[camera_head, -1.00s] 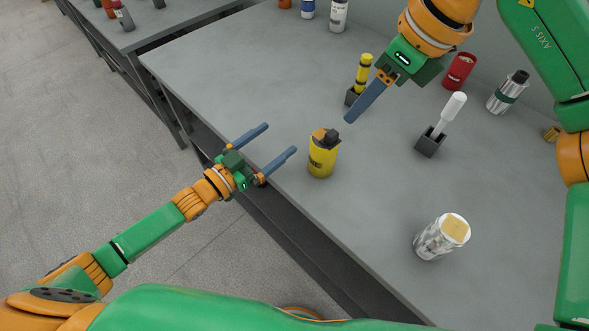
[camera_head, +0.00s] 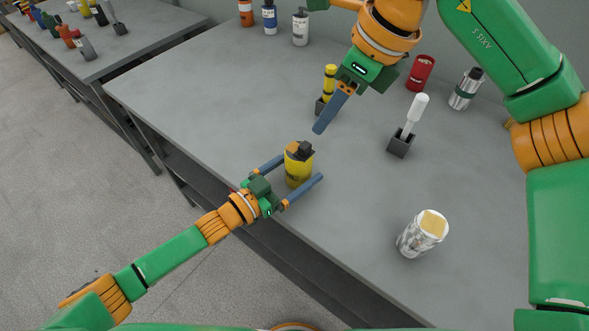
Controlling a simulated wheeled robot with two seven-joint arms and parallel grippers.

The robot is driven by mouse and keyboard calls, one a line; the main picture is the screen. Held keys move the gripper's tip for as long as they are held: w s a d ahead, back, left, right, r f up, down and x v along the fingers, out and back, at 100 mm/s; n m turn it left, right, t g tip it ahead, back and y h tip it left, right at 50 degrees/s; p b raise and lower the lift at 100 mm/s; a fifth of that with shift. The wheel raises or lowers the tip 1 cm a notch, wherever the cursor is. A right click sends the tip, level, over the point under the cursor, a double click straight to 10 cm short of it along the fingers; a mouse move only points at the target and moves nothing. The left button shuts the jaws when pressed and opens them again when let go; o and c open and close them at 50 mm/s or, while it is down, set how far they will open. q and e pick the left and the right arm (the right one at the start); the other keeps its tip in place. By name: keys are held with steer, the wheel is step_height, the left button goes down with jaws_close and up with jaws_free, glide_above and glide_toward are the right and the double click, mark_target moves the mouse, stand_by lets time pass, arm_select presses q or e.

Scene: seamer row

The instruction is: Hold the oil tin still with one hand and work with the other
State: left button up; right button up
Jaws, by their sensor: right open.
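The yellow oil tin (camera_head: 298,172) with a dark top stands upright near the front edge of the grey table. My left gripper (camera_head: 302,166) is open, with one blue finger on either side of the tin. I cannot tell whether either finger touches it. My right gripper (camera_head: 318,130) is above the table, behind and right of the tin, pointing down. It is open and apart from the tin; its fingers overlap in this view, so only one shows clearly.
A yellow tool in a dark holder (camera_head: 320,106) stands behind my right gripper. A white-handled tool (camera_head: 415,110) stands in another dark holder (camera_head: 400,146). A silver can (camera_head: 422,234) is at the front right. A red can (camera_head: 420,72) and a silver canister (camera_head: 465,90) stand farther back.

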arm_select(q)
steer(key=c, duration=1.1)
steer(key=shift+c, duration=0.8)
arm_select(e)
steer(key=shift+c, duration=0.6)
steer(key=shift+s+f, duration=0.1)
steer(key=shift+f, duration=0.05)
steer(key=c, duration=0.4)
arm_select(q)
steer(key=shift+a, duration=0.15)
arm_select(e)
steer(key=s+y, duration=0.1)
steer(key=s+d+f+y, duration=0.1)
steer(key=shift+s+y, duration=0.15)
steer(key=shift+y, duration=0.25)
jaws_close()
arm_select(q)
steer(key=shift+d, duration=0.25)
steer(key=shift+a, duration=0.15)
arm_select(e)
steer(key=s+d+f+m+t, duration=0.1)
steer(key=s+d+m+t, duration=0.1)
steer(key=s+d+t, duration=0.2)
steer(key=s+d, duration=0.1)
steer(key=d, duration=0.2)
steer(key=shift+y, duration=0.3)
